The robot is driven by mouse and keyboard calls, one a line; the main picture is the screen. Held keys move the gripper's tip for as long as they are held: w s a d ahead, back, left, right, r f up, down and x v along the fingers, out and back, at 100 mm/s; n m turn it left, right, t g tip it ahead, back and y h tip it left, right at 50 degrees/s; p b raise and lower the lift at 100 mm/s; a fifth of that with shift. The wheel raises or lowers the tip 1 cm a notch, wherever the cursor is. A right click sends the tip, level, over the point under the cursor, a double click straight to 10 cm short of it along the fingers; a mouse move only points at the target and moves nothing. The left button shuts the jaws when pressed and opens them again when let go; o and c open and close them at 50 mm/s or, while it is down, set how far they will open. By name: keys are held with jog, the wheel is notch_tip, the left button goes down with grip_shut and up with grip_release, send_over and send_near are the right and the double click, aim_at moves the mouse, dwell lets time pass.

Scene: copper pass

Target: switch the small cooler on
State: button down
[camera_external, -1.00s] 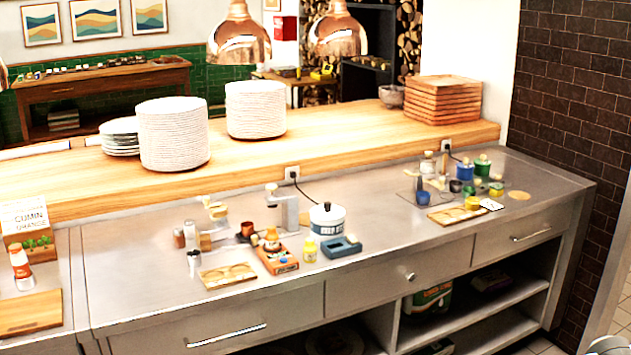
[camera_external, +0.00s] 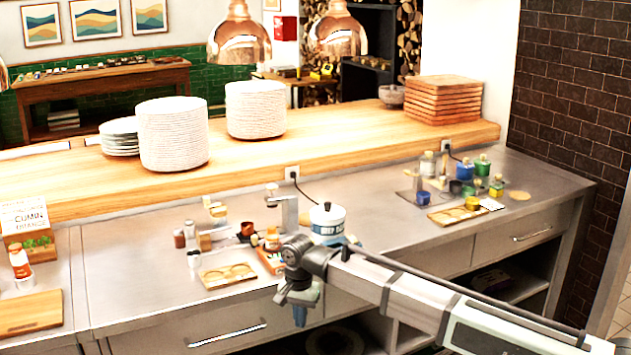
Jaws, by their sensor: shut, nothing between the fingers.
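A small round white container (camera_external: 328,215) with a blue lettered band and a knob on its lid stands at the middle of the steel counter. A dark cable runs to it from the socket (camera_external: 291,173) behind; it is the likeliest cooler. No switch on it can be made out. My gripper (camera_external: 299,314) points down in front of the counter's front edge, lower left of the container in the picture and apart from it. It looks shut and empty.
An orange box (camera_external: 270,260), a wooden board (camera_external: 228,275) and a grey stand (camera_external: 287,210) are close to the left of the container. Several coloured jars (camera_external: 482,167) stand at the right. Counter between the groups is mostly clear.

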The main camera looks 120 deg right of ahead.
jog(key=s+d+r+m+h, duration=0.1)
jog(key=s+d+r+m, duration=0.4)
jog(key=s+d+r, duration=0.6)
notch_tip(320, 180, up, 16)
jog(key=f+m+h, duration=0.1)
jog(key=m, duration=0.3)
send_over(351, 236)
jog(key=a, duration=0.3)
jog(key=shift+a+r, duration=0.15)
jog(key=shift+r, duration=0.1)
jog(key=d+f, duration=0.1)
jog(key=f, duration=0.8)
jog(key=d+f, duration=0.1)
jog(key=f, duration=0.3)
jog(key=shift+d+f, duration=0.35)
jog(key=shift+f, duration=0.05)
